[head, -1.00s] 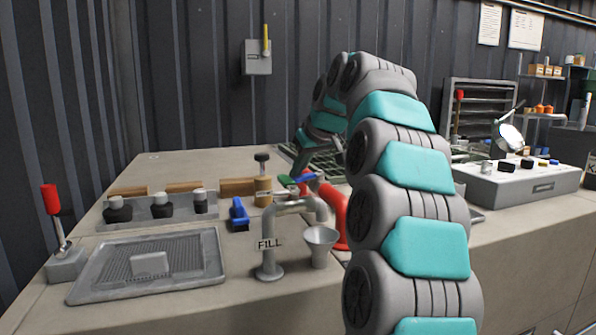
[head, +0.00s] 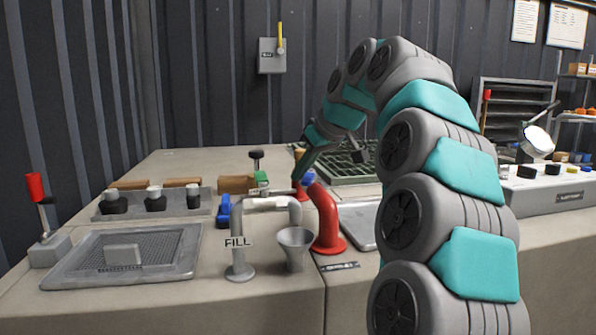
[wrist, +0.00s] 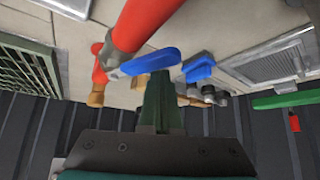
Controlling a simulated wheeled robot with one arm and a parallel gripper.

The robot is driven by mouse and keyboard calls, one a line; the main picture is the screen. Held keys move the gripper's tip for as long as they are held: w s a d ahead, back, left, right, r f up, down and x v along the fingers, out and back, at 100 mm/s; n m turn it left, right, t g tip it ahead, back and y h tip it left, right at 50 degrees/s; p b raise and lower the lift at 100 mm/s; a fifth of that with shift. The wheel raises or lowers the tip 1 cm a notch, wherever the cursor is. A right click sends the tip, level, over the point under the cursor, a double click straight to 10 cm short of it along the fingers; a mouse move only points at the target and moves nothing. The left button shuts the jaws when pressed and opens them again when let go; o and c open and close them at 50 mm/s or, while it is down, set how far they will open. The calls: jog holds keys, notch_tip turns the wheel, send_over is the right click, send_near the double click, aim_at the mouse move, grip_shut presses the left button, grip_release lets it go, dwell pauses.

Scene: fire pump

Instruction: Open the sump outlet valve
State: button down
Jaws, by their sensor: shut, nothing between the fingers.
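A red pipe (head: 325,215) arches up from the bench, with a blue lever (head: 309,178) just behind its top. In the wrist view the blue lever (wrist: 150,62) lies crosswise beside the red pipe (wrist: 140,22). My gripper (head: 297,181) is shut and empty, pointing down close to the lever's left side in the head view. In the wrist view the gripper (wrist: 158,82) has its tips right at the lever; I cannot tell whether they touch. No label naming the sump outlet valve is readable. A second blue handle (head: 223,211) stands further left.
A green handle (head: 262,179) is left of my gripper. A drain tray (head: 120,256) and red-knobbed lever (head: 36,188) are at left. A green grate (head: 350,168) lies behind.

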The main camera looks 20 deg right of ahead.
aim_at(313, 177)
jog(key=shift+s+d, duration=0.6)
jog(key=shift+d, duration=0.2)
jog(key=shift+s+d, duration=0.2)
jog(key=shift+d, duration=0.25)
jog(key=shift+s+d, duration=0.1)
jog(key=shift+d, duration=0.2)
jog(key=shift+w+a+r, duration=0.1)
jog(key=shift+a+r, duration=0.2)
jog(key=shift+r, duration=0.35)
jog(key=shift+w+a+r, duration=0.1)
jog(key=shift+a+r, duration=0.25)
jog(key=shift+r, duration=0.35)
jog(key=shift+w+a+r, duration=0.1)
jog(key=shift+a+r, duration=0.2)
jog(key=shift+r, duration=0.35)
jog(key=shift+s+d+r+p, duration=0.2)
jog(key=shift+d+r+p, duration=0.6)
jog(key=shift+r+p, duration=0.25)
jog(key=shift+s+d+r+p, duration=0.2)
jog(key=shift+d+r+p, duration=0.65)
jog(key=shift+p, duration=0.3)
